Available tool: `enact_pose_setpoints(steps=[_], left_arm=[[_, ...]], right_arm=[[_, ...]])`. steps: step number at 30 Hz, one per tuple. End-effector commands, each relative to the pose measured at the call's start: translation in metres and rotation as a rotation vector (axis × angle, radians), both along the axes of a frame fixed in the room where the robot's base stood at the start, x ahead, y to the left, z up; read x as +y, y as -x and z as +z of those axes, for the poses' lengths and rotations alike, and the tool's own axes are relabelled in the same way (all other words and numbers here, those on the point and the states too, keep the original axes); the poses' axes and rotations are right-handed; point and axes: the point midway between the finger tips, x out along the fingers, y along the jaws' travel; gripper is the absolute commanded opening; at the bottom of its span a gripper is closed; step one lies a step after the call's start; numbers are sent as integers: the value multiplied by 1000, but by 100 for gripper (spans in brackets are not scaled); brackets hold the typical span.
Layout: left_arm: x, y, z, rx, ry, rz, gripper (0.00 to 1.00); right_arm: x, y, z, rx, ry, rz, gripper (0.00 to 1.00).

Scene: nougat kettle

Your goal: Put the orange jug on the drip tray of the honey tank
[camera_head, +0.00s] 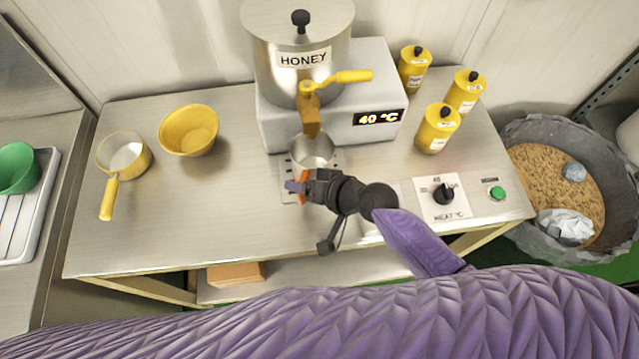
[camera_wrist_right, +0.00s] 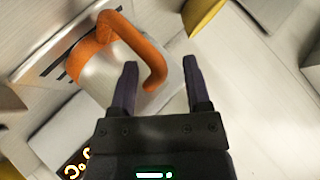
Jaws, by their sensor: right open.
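The honey tank (camera_head: 299,60) is a steel drum labelled HONEY with a yellow tap (camera_head: 311,115). The steel jug (camera_head: 313,150) with an orange handle stands upright below the tap, over the slotted drip tray (camera_head: 285,168). Its orange handle (camera_wrist_right: 150,60) shows clearly in the right wrist view, beside the slotted tray (camera_wrist_right: 68,45). My right gripper (camera_head: 298,187) is at the handle; in its wrist view the fingers (camera_wrist_right: 160,75) are open, with the lower part of the handle in the gap between them. The jug's base is partly hidden. My left gripper is out of view.
A yellow saucepan (camera_head: 124,155) and yellow bowl (camera_head: 189,130) stand at the left of the steel table. Several yellow canisters (camera_head: 437,128) stand back right. A dial panel (camera_head: 444,197) and green button (camera_head: 497,193) are front right. The table's front left is clear.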

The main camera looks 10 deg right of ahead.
Motion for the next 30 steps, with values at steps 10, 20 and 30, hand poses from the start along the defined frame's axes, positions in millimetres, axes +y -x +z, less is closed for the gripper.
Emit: enact_pose_setpoints(steps=[10, 20, 30], left_arm=[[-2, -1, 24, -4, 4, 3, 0], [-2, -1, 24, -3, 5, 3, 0], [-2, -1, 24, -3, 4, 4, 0]], right_arm=[[-56, 48, 51, 2, 5, 4, 62], [-72, 61, 64, 1, 0, 1, 62], [-72, 61, 63, 1, 0, 1, 62]])
